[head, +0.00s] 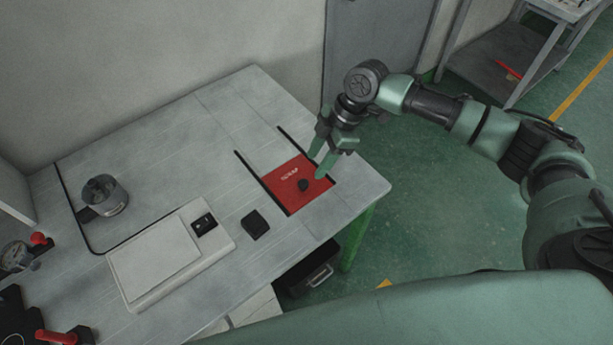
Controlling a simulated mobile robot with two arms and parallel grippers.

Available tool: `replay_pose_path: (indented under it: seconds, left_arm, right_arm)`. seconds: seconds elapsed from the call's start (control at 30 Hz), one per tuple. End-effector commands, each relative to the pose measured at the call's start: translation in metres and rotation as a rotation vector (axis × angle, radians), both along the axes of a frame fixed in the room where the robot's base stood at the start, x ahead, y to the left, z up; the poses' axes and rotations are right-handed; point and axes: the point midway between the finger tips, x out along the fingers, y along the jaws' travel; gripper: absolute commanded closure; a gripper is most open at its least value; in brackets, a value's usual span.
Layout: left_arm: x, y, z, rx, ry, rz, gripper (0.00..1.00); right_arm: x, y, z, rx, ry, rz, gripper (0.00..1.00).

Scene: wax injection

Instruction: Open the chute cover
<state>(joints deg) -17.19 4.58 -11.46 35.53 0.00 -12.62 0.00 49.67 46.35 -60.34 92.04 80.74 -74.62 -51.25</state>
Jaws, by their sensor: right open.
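The chute cover is a red square plate (285,182) with "SCRAP" lettering, set in the table top between two dark rails (253,177). The plate covers the space between the front parts of the rails. My right gripper (319,166) is open above the right part of the red plate, its green fingers pointing down near the knob. I cannot tell whether a finger touches the plate. My left gripper is not in view.
The grey table (215,120) also carries a white scale (165,258), a small black block (255,225) and a metal pot (104,196). A gauge (14,256) and red-handled parts are at the far left. A dark bin (308,272) is under the table.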

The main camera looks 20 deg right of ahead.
Motion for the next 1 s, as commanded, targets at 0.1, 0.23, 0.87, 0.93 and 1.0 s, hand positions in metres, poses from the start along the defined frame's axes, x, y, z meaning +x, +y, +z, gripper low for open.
replay_pose_path:
  seconds: [0.1,0.23,0.87,0.93,1.0]
  left_arm:
    - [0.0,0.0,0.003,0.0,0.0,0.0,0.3]
    - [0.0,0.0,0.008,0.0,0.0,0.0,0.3]
    - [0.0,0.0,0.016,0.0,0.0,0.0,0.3]
    - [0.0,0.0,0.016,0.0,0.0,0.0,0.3]
    - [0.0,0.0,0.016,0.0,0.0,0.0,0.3]
  right_arm:
    - [0.0,0.004,-0.008,0.001,0.004,0.001,0.53]
    - [0.0,0.012,-0.026,0.001,0.004,0.001,0.53]
    - [0.001,0.029,-0.071,0.0,0.001,0.0,0.53]
    - [0.001,0.029,-0.071,0.0,0.001,0.0,0.65]
    - [0.001,0.029,-0.071,0.0,0.001,-0.001,0.84]
